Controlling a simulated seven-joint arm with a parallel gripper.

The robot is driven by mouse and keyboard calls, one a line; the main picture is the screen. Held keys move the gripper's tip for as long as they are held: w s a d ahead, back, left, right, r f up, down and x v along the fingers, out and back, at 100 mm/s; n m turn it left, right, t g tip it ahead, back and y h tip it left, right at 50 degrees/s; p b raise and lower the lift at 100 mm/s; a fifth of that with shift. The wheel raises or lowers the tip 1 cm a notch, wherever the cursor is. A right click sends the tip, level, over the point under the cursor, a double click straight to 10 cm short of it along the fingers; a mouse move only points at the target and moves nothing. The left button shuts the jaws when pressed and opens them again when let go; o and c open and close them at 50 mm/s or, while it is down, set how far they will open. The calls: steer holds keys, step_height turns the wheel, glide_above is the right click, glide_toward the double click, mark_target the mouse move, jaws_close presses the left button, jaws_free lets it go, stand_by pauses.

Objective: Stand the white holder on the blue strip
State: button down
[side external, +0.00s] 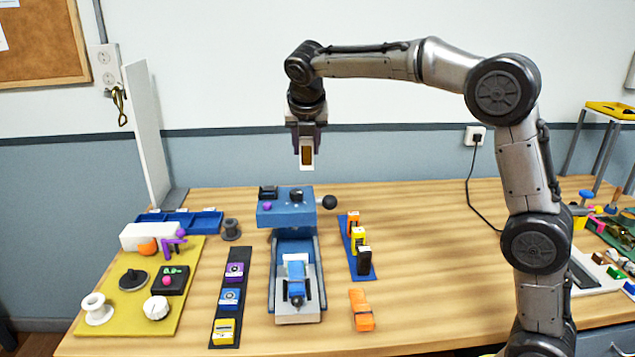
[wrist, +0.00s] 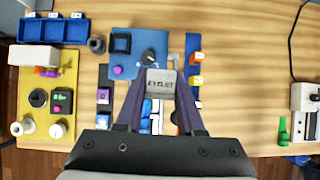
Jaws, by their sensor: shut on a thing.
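My gripper (side external: 306,138) is shut on the white holder (side external: 308,166), which has a brown inset face, and holds it upright in the air above the blue machine. In the wrist view the holder's grey-white end (wrist: 161,83), with small lettering, sits between the two fingers (wrist: 160,98). The blue strip (side external: 364,273) lies on the table, right of the machine and below my gripper. Orange (side external: 353,218), yellow (side external: 358,238) and black (side external: 364,260) holders stand on it in a row. The blue strip also shows in the wrist view (wrist: 190,42), right of the fingers.
A black strip (side external: 236,268) bears purple, blue and yellow holders. An orange piece (side external: 362,310) lies near the front of the blue strip. Bare table lies to the right.

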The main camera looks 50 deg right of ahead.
steer(key=s+d+f+m+g+h, duration=0.1)
steer(key=s+d+f+m, duration=0.1)
steer(key=s+d+f, duration=0.4)
steer(key=s+d+f+m+g, duration=0.1)
steer(key=s+d+f+m, duration=0.15)
steer(key=d+f, duration=0.6)
steer(key=w+d+f, duration=0.2)
steer(key=w, duration=0.1)
steer(key=w+d+f, duration=0.3)
steer(key=w, duration=0.1)
steer(key=w+d+f, duration=0.2)
steer(key=w+f, duration=0.1)
steer(key=w, duration=0.1)
steer(key=shift+w+d, duration=0.15)
steer(key=shift+d, duration=0.1)
steer(key=shift+w+d+f, duration=0.25)
steer(key=shift+w+f, duration=0.2)
steer(key=shift+f, duration=1.6)
steer(key=shift+f, duration=0.15)
steer(key=c, duration=0.5)
jaws_free()
